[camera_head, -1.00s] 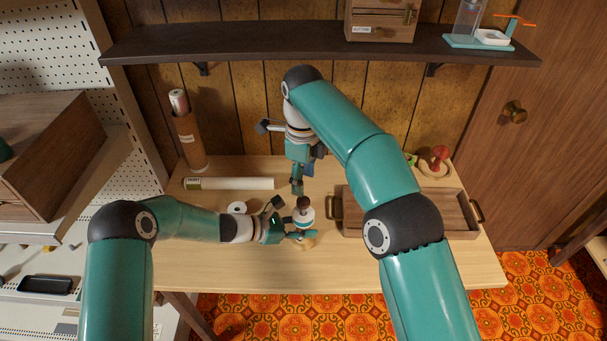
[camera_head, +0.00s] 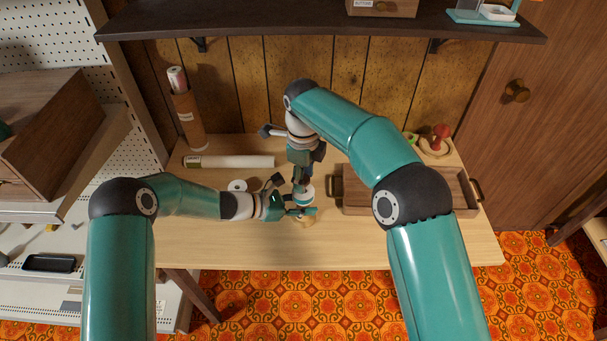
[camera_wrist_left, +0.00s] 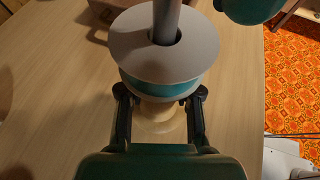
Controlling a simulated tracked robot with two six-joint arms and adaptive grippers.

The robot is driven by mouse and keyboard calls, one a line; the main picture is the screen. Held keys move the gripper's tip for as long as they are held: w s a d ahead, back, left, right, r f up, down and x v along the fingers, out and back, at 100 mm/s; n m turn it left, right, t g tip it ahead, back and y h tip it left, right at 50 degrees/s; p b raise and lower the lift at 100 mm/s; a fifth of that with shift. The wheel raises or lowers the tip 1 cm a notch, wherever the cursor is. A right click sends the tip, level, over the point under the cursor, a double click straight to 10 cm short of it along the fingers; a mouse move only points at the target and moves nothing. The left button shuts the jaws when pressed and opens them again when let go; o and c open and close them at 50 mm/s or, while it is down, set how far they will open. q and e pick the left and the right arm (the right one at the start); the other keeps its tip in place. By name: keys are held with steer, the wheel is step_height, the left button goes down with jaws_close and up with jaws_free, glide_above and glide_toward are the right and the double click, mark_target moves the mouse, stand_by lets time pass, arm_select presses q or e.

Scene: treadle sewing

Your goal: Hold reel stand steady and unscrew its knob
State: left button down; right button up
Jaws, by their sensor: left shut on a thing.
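The reel stand has a pale wooden base (camera_wrist_left: 157,118) and a grey upright rod (camera_wrist_left: 166,22), with a reel (camera_wrist_left: 155,52) of teal thread between grey flanges around the rod. It stands upright on the table and also shows small in the head view (camera_head: 305,195). My left gripper (camera_wrist_left: 160,98) has its dark fingers on both sides of the wooden part just below the reel and is shut on it; it also shows in the head view (camera_head: 304,211). My right gripper (camera_head: 302,183) points down directly above the reel. It hides the knob, and whether its fingers are closed is unclear.
A wooden tray (camera_head: 355,200) with brass handles stands just right of the stand. A white roll (camera_head: 230,161) lies behind, and a small white spool (camera_head: 238,185) stands to the left. The table front (camera_head: 230,250) is clear. A dark shelf (camera_head: 300,22) overhangs the back.

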jaws_close()
steer(key=n, duration=0.6)
steer(key=shift+n, duration=0.4)
steer(key=n, duration=1)
steer(key=shift+r+n, duration=0.1)
steer(key=shift+n, duration=0.2)
steer(key=n, duration=0.4)
steer(key=shift+w, duration=0.1)
steer(key=n, duration=0.6)
steer(key=shift+n, duration=0.4)
steer(key=n, duration=0.6)
arm_select(q)
steer(key=shift+s, duration=0.1)
arm_select(e)
steer(key=n, duration=0.6)
steer(key=shift+n, duration=0.4)
steer(key=n, duration=0.6)
steer(key=shift+r, duration=0.1)
steer(key=n, duration=0.7)
steer(key=shift+r, duration=0.25)
